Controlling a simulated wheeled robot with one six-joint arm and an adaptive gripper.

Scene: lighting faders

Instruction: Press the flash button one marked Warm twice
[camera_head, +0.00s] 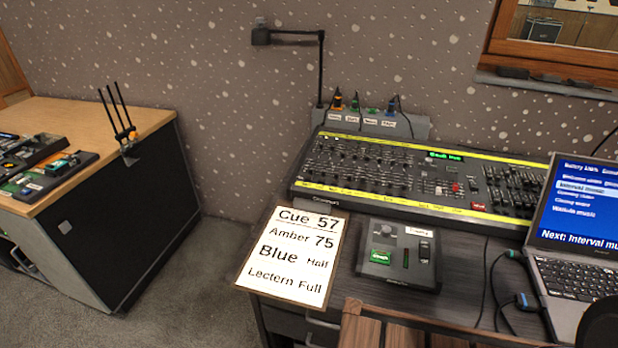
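The lighting console (410,172) lies on the dark desk, with rows of faders, yellow label strips and a lit green display. Small buttons run along the lower yellow strip (380,195), but their labels are too small to read. I cannot tell which one is marked Warm. My gripper does not show clearly in this view. A dark rounded shape (601,324) cuts into the lower right corner, and I cannot tell what it is.
A cue card (293,255) and a small black control box (400,255) lie in front of the console. An open laptop (575,235) stands at right with cables beside it. A wooden piece (400,328) rises at the front edge. A lamp arm (320,70) stands behind.

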